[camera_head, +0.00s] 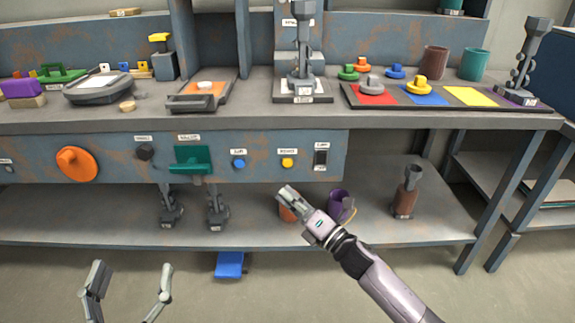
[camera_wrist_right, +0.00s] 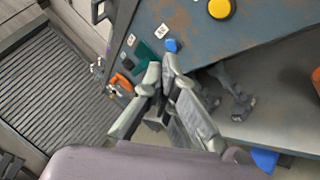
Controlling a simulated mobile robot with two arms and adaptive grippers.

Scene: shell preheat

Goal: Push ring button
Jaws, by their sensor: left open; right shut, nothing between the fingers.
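The front panel (camera_head: 215,177) below the bench top carries a blue button (camera_head: 238,164) and a yellow button (camera_head: 287,163), each under a small white label too small to read surely. I cannot tell which one is the ring button. In the right wrist view, the yellow button (camera_wrist_right: 220,9) is at the top edge and the blue button (camera_wrist_right: 171,45) is just beyond my fingertips. My right gripper (camera_head: 285,192) is shut and empty, its tip just below the yellow button in the picture, apparently apart from it. My left gripper (camera_head: 132,268) is open and empty at the lower left.
Beside the buttons are a green handle (camera_head: 192,160), a dark knob (camera_head: 145,152), an orange knob (camera_head: 76,163) and a black switch (camera_head: 320,159). Mugs, including a purple one (camera_head: 338,205), stand on the lower shelf. The bench top (camera_head: 240,110) overhangs the panel.

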